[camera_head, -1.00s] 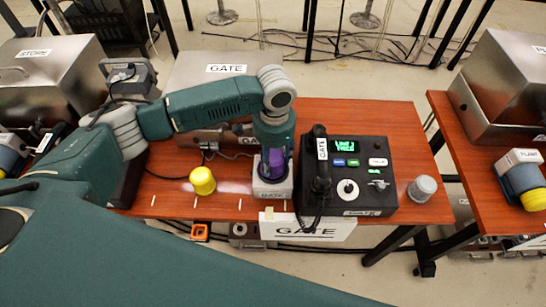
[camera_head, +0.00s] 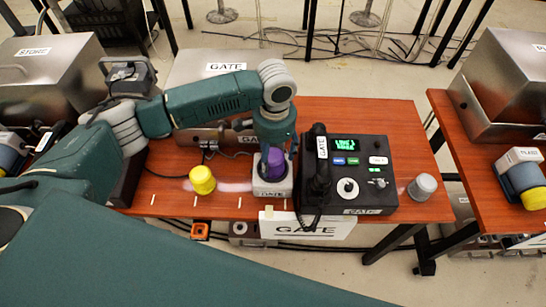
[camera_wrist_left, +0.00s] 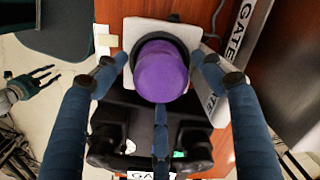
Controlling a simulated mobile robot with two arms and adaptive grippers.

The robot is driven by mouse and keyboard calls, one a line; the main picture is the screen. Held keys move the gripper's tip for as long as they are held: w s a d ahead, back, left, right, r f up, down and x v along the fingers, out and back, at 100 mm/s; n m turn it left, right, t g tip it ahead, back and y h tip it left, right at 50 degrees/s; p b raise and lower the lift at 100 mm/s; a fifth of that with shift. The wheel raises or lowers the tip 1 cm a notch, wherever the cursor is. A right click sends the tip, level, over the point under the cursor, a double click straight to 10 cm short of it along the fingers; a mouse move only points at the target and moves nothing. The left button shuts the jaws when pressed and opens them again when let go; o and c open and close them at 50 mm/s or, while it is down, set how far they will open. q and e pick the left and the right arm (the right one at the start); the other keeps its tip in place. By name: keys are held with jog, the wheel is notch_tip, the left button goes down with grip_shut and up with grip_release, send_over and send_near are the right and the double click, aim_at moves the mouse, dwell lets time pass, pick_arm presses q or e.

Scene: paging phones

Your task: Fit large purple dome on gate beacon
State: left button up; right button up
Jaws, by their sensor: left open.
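The large purple dome (camera_head: 275,165) sits on the gate beacon (camera_head: 272,187), a pale box with a GATE label on the wooden table. In the left wrist view the dome (camera_wrist_left: 161,72) sits inside a dark ring on the beacon's light base (camera_wrist_left: 142,27). My left gripper (camera_head: 273,145) is just above the dome in the head view. In the wrist view its fingers (camera_wrist_left: 160,85) are spread around the dome, open and apart from it. Whether the dome is fully seated cannot be told.
A yellow dome (camera_head: 202,180) stands left of the beacon. A black phone console (camera_head: 361,185) with a handset (camera_head: 319,165) is close on the right, and a grey dome (camera_head: 422,187) stands at the table's right end. A metal GATE case (camera_head: 215,70) is behind.

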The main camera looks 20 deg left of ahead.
aim_at(274, 157)
pick_arm(q)
notch_tip(274, 157, up, 11)
jog(key=b, duration=0.1)
jog(key=shift+d, duration=0.15)
jog(key=shift+s+f, duration=0.1)
dwell(0.4)
